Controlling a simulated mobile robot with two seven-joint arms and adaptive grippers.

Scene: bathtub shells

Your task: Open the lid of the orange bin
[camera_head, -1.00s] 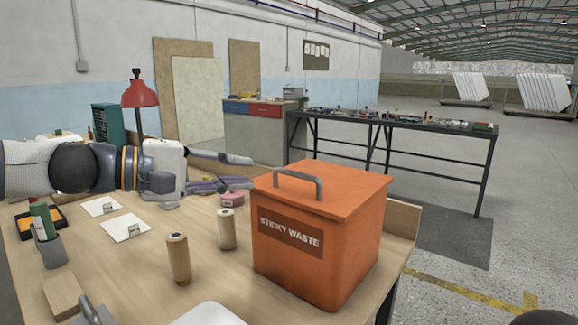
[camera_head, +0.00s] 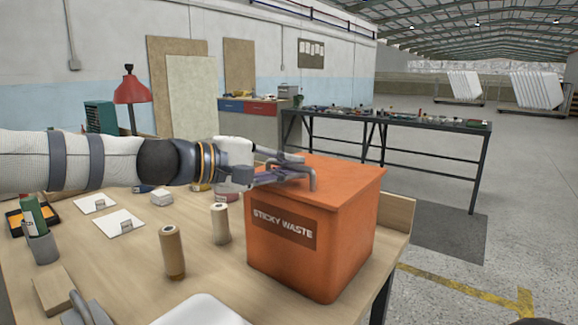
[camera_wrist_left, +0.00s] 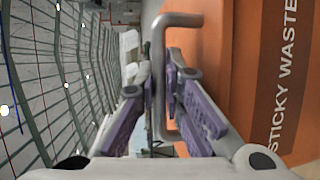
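The orange bin (camera_head: 345,245), marked "STICKY WASTE", stands on the wooden workbench. Its orange lid (camera_head: 345,184) lies flat and closed on top, with a grey bar handle (camera_head: 313,181) on it. My left gripper (camera_head: 300,168) reaches in from the left at the handle. In the left wrist view the handle bar (camera_wrist_left: 158,45) passes between the purple-padded fingers (camera_wrist_left: 161,90), which sit close on both sides of it. The fingers look shut on the bar. The far part of the handle is partly covered by the fingers. My right gripper is not clearly in view.
Two thread spools (camera_head: 172,252) stand left of the bin on the workbench (camera_head: 125,280). A cup with a green bottle (camera_head: 36,225), a wooden block (camera_head: 55,292) and a red lamp (camera_head: 131,90) are farther left. Open air lies above the lid.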

